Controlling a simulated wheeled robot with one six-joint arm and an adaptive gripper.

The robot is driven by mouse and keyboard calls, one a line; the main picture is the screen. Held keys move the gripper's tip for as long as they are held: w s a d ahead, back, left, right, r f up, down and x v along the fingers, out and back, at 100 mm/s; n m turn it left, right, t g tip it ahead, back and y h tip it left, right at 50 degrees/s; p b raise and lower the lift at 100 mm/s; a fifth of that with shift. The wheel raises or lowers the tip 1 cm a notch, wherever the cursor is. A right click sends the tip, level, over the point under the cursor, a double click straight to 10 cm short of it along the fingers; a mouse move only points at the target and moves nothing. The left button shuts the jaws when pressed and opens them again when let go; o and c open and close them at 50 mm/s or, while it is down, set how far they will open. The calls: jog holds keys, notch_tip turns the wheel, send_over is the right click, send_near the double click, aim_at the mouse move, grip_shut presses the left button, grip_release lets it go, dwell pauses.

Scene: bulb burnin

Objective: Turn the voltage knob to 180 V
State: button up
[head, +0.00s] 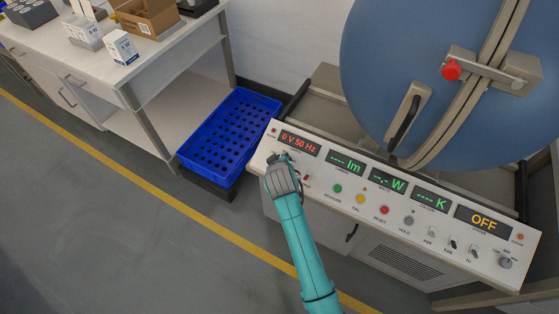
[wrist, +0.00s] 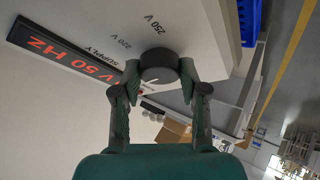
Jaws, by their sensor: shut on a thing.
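The voltage knob (wrist: 159,57) is a dark round knob on the white control panel (head: 397,215). In the wrist view my gripper (wrist: 160,76) has one finger on each side of the knob and is shut on it. The printed marks 250 V and 220 V show beside the knob; its pointer and the other marks cannot be made out. In the head view my gripper (head: 279,163) is at the panel's left end and hides the knob. The red supply display (head: 299,143) above it reads 0 V 50 Hz; part of it shows in the wrist view (wrist: 70,60).
Right of my gripper are a small red switch (head: 307,177), coloured buttons and several toggles. A large blue sphere (head: 410,70) stands behind the panel. A blue crate (head: 228,135) sits left, beside a white workbench (head: 150,70) with boxes. The floor at front left is clear.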

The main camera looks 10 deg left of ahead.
jog(key=shift+m+t+h, duration=0.3)
jog(key=shift+m+h, duration=0.1)
jog(key=shift+m, duration=0.4)
jog(key=o, duration=1.1)
jog(key=shift+o, duration=0.2)
jog(key=shift+s, duration=0.1)
jog(key=a+v, duration=0.1)
jog(key=v, duration=1)
jog(key=shift+s+d+r, duration=0.25)
jog(key=shift+s+d, duration=0.05)
jog(key=shift+d, duration=0.25)
